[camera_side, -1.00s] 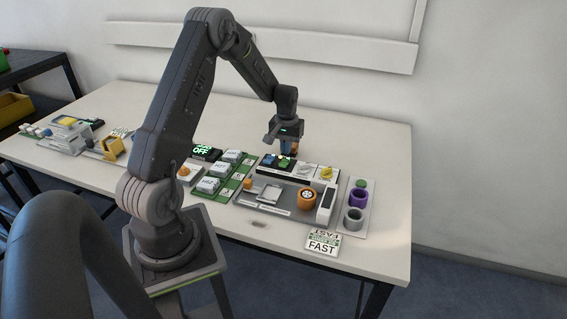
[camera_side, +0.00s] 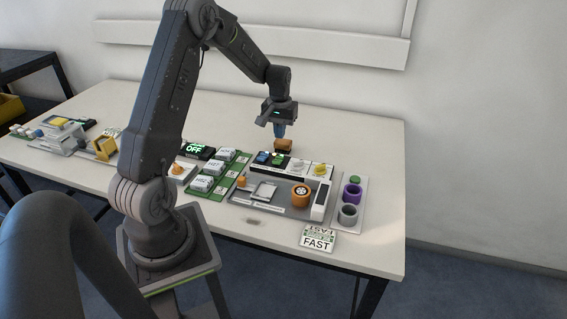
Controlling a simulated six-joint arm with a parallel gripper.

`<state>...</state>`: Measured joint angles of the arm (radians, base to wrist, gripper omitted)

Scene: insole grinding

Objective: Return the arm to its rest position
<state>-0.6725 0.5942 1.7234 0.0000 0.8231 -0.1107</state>
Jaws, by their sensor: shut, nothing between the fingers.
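My gripper (camera_side: 279,131) is shut and empty, pointing down above the back part of the white table (camera_side: 365,140). It is raised over the rear edge of the grinding station, just above an orange-brown block (camera_side: 283,146). From this side I cannot tell how wide the gap to the block is. My arm reaches up from its base at the table's front, bends at the elbow near the top edge, and comes down to the wrist.
A station with a grey plate (camera_side: 238,201) and an orange wheel (camera_side: 300,195) sits below. Purple and grey cups (camera_side: 348,214) stand right of it. Green boards with white buttons (camera_side: 201,184) and an OFF display (camera_side: 196,151) lie left. A FAST card (camera_side: 317,238) lies in front.

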